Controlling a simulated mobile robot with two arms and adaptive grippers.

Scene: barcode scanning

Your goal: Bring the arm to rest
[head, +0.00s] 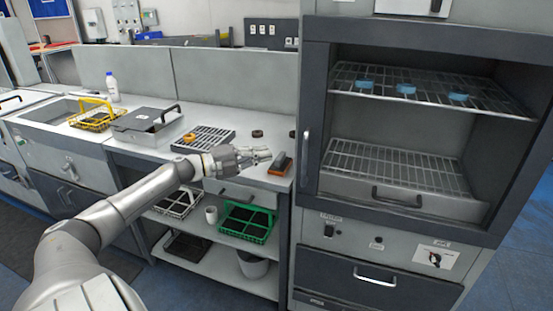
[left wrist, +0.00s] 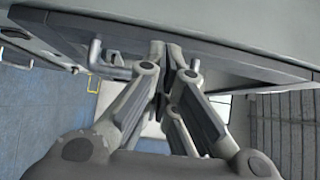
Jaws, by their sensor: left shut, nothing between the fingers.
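My left arm reaches in from the lower left of the head view. Its gripper (head: 262,155) is shut and empty, in front of the worktop near the cabinet's left side. The shut fingers also show in the left wrist view (left wrist: 178,65), close to a grey edge. An orange and black handheld device (head: 280,163) lies on the worktop just right of the fingertips. It looks apart from them, though the exact gap is hard to judge. My right gripper does not show.
An open cabinet with wire shelves (head: 400,165) stands to the right, blue items (head: 406,89) on its upper shelf. The worktop (head: 225,119) carries a dark rack (head: 212,137), a grey lidded box (head: 148,121) and a yellow basket (head: 92,114). A green crate (head: 246,222) sits below.

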